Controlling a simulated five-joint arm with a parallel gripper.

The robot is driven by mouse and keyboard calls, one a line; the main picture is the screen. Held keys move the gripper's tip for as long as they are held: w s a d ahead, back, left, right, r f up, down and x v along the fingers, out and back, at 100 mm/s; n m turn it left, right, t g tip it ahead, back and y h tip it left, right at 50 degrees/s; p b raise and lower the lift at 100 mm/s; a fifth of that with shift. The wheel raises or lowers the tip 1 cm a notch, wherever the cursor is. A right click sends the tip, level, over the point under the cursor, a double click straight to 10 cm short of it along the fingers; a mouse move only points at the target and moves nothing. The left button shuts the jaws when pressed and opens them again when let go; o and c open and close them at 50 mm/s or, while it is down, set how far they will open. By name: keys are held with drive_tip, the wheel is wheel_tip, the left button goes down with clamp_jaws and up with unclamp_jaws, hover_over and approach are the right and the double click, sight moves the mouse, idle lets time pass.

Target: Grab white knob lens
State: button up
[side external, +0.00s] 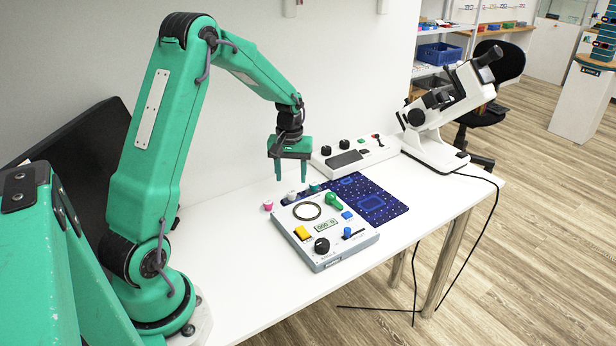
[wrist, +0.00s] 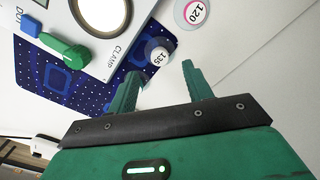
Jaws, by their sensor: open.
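The white knob lens (side external: 292,195) sits near the back left edge of the white device; in the wrist view it appears to be the round pale lens marked 135 (wrist: 158,54). My gripper (side external: 291,177) is open and empty, pointing down above the white knob lens and apart from it. In the wrist view the lens lies just ahead of the gap between my fingertips (wrist: 162,72). A pink lens (side external: 268,205) stands to its left; it also shows in the wrist view, marked 120 (wrist: 193,12). A teal lens (side external: 313,188) stands to its right.
The white device (side external: 335,253) has a ring, a green knob (side external: 333,200) and several buttons. A navy mat (side external: 390,210) lies under and beyond it. A control box (side external: 375,158) and a microscope (side external: 430,145) stand behind. The front left of the table (side external: 235,280) is clear.

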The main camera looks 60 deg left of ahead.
sight(292, 192)
drive_tip(key=shift+f, duration=0.25)
drive_tip(key=shift+f, duration=2.5)
drive_tip(key=c, duration=1.1)
